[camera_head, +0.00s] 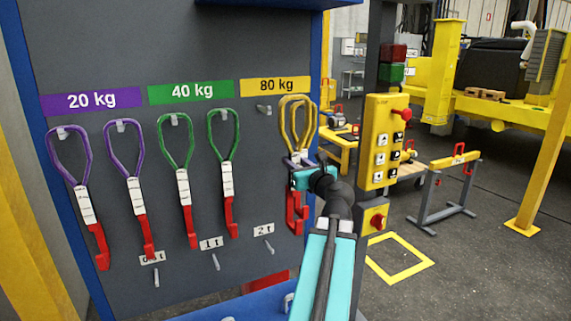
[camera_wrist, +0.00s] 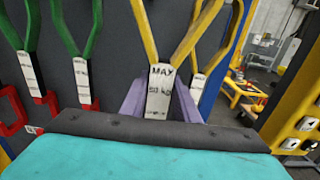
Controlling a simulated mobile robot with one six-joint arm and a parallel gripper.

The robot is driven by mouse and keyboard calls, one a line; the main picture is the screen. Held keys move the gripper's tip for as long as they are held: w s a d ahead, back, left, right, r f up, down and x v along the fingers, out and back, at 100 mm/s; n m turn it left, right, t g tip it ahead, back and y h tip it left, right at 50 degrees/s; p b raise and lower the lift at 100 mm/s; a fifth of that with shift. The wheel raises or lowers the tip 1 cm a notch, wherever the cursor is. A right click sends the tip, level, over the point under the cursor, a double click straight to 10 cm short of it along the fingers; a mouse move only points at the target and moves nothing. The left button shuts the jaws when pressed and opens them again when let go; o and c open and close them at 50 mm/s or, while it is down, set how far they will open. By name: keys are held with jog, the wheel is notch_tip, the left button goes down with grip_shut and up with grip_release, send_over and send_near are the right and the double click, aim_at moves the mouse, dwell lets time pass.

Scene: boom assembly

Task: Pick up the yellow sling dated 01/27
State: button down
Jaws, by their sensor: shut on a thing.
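Two yellow slings overlap under the 80 kg label on the board's right side. In the head view, their loops (camera_head: 297,122) are at the right peg. My gripper (camera_head: 298,160) is at the joint below the loops, and red hooks (camera_head: 296,213) hang beneath it. In the wrist view, my gripper's pale purple fingers (camera_wrist: 160,102) are shut on the white tag of the front yellow sling (camera_wrist: 150,32). The tag's upper text reads MAX; no date is legible. The second yellow sling's tag (camera_wrist: 196,84) is behind to the right. Whether the front loop still touches a peg is unclear.
Purple slings (camera_head: 128,160) and green slings (camera_head: 177,150) hang to the left on the grey board. The left 80 kg peg (camera_head: 264,108) is bare. A yellow control box (camera_head: 383,140) stands close on the right.

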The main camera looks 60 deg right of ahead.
jog(key=shift+s+a+r, duration=0.1)
jog(key=shift+s+a, duration=0.05)
jog(key=shift+s, duration=0.3)
jog(key=shift+s+a+r, duration=0.1)
jog(key=shift+s+a, duration=0.05)
jog(key=shift+s, duration=0.25)
jog(key=shift+w+f, duration=0.1)
